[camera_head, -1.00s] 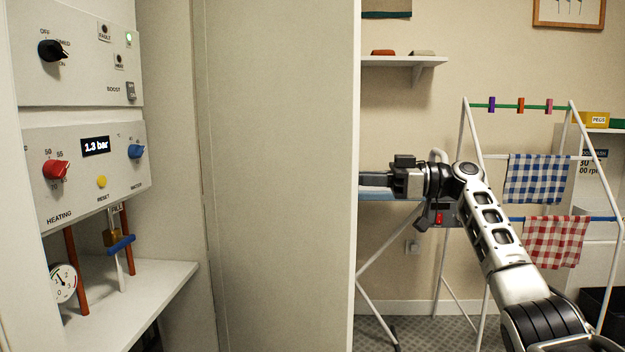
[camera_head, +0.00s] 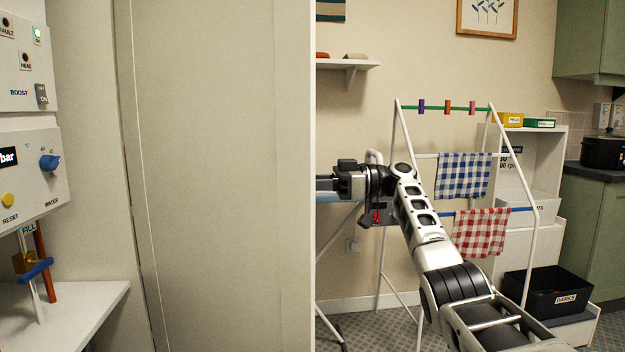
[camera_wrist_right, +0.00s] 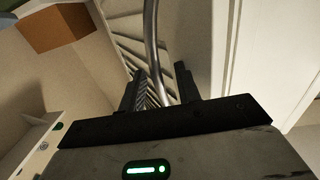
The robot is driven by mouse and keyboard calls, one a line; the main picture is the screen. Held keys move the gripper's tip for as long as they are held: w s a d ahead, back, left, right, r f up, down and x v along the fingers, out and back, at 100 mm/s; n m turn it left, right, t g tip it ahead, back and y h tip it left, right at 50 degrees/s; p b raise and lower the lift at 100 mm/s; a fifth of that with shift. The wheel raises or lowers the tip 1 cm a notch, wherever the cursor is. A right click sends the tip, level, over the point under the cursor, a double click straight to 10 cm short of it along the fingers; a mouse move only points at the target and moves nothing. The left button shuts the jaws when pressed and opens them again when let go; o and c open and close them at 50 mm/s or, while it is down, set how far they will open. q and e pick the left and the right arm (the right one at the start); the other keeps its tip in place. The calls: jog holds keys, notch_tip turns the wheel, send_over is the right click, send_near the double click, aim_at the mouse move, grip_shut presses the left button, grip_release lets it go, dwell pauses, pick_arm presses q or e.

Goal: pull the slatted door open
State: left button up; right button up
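The slatted door (camera_head: 215,180) stands swung open from the boiler cupboard, its plain inner face toward me in the head view. Its free edge is near the picture's middle. My right gripper (camera_head: 340,182) is beyond that edge, on the door's outer side, its fingertips hidden by the door. In the right wrist view, the door's slats (camera_wrist_right: 128,48) show behind a curved metal handle (camera_wrist_right: 152,40). The handle passes between the fingers of my right gripper (camera_wrist_right: 160,88), which stand apart with gaps beside it. My left gripper is not in view.
The boiler panel (camera_head: 30,180) and a white shelf (camera_head: 85,305) are at the left. A drying rack (camera_head: 398,130) with checked cloths stands behind my right arm. A black crate (camera_head: 545,290) sits at the right by green cabinets (camera_head: 595,220).

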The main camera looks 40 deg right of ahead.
jog(key=shift+s+d+r, duration=0.1)
jog(key=shift+s+d, duration=0.05)
jog(key=shift+s, duration=0.05)
jog(key=shift+d, duration=0.1)
